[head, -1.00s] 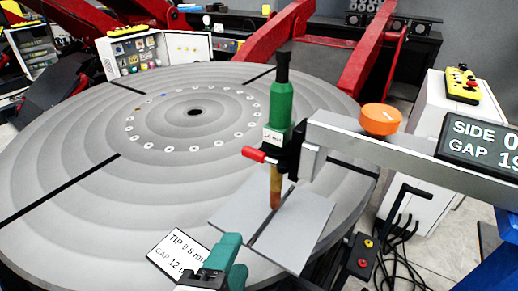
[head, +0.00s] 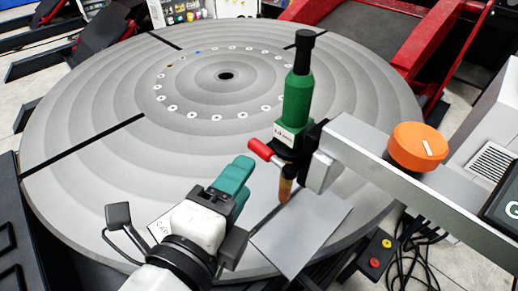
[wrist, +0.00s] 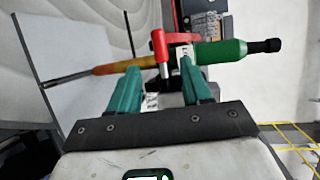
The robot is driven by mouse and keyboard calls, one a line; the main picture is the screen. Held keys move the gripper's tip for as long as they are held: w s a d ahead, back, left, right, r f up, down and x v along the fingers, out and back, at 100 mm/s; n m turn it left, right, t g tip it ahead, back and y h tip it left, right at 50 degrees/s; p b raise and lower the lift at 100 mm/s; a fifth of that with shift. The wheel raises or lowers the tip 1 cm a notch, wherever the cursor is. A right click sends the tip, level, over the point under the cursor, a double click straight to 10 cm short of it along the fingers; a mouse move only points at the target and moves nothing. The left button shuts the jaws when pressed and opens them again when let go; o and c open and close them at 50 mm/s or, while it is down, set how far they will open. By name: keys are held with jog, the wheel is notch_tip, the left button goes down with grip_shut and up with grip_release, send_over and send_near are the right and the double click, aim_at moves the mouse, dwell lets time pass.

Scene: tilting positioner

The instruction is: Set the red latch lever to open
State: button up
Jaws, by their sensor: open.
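The red latch lever (head: 261,150) sticks out to the left from the black clamp (head: 294,148) that holds a green torch (head: 298,98). The torch is upright, with its copper-coloured nozzle (head: 285,186) pointing down at a plate. My gripper (head: 236,178), with teal fingers, is below and left of the lever, apart from it. In the wrist view my gripper (wrist: 163,88) is open and empty between its fingers. There the red lever (wrist: 160,50) lies ahead of the gap, nearer the right finger, with the green torch (wrist: 222,50) to its right.
A large round grey table (head: 110,100) fills the left and middle. Grey plates (head: 305,235) with a dark seam lie below the nozzle. A grey beam (head: 370,150) with an orange knob (head: 418,145) runs to the right. A box with red and yellow buttons (head: 375,255) sits at lower right.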

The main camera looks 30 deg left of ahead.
aim_at(259, 155)
jog(key=w, duration=0.2)
jog(key=w+p, duration=0.1)
jog(key=w, duration=0.1)
jog(key=w+f, duration=0.1)
jog(key=w, duration=0.1)
jog(key=shift+w+a+f+p, duration=0.1)
jog(key=shift+w+a+p, duration=0.1)
jog(key=shift+w+p, duration=0.15)
jog(key=shift+c, duration=0.3)
grip_shut()
